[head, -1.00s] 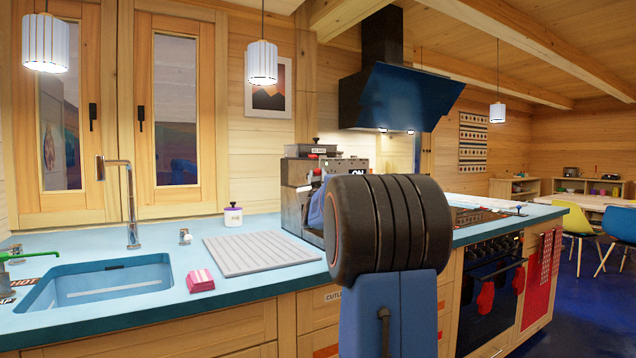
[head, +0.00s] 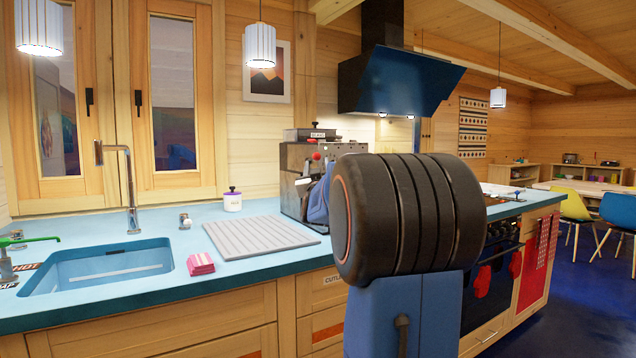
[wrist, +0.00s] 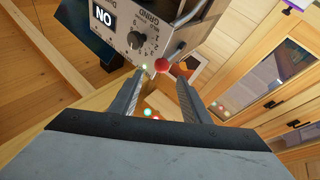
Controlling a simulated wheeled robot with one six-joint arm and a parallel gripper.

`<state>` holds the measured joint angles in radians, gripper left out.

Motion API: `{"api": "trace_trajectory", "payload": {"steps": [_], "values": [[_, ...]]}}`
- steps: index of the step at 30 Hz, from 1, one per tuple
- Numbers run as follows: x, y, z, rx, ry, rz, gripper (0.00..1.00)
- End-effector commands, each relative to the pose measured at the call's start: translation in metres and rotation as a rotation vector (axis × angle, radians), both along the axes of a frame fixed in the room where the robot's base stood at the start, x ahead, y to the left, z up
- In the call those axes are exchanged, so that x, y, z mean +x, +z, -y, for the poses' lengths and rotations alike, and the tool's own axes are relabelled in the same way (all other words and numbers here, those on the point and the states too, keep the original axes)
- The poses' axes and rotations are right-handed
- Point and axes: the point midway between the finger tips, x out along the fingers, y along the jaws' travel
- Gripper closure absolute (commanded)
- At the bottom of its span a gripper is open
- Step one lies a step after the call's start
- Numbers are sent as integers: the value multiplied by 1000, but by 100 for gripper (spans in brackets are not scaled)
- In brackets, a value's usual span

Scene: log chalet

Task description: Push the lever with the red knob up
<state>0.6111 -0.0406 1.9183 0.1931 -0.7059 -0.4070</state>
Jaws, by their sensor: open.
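The lever's red knob (head: 316,156) shows at the front of the grey coffee machine (head: 292,160) on the counter. In the wrist view the red knob (wrist: 162,65) appears just beyond and between my fingertips, with a gap I cannot measure. The machine front (wrist: 150,22) appears upside down there, with a black dial and an ON label. My gripper (wrist: 161,78) is open, with nothing between its fingers. In the head view my dark arm joint covers much of the machine, and the fingers cannot be made out. The lever's shaft is hard to make out.
A ribbed drying mat (head: 258,245), pink sponges (head: 201,264) and a white jar (head: 232,200) lie left of the machine. The sink (head: 100,265) is further left. The stove (head: 490,275) and range hood (head: 400,85) are to the right.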

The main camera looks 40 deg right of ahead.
Motion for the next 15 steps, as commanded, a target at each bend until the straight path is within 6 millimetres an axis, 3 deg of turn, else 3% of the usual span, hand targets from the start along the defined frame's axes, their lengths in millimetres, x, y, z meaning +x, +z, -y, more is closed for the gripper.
{"api": "trace_trajectory", "payload": {"steps": [15], "values": [[-66, -36, -61, -1, 0, 1, 57]]}}
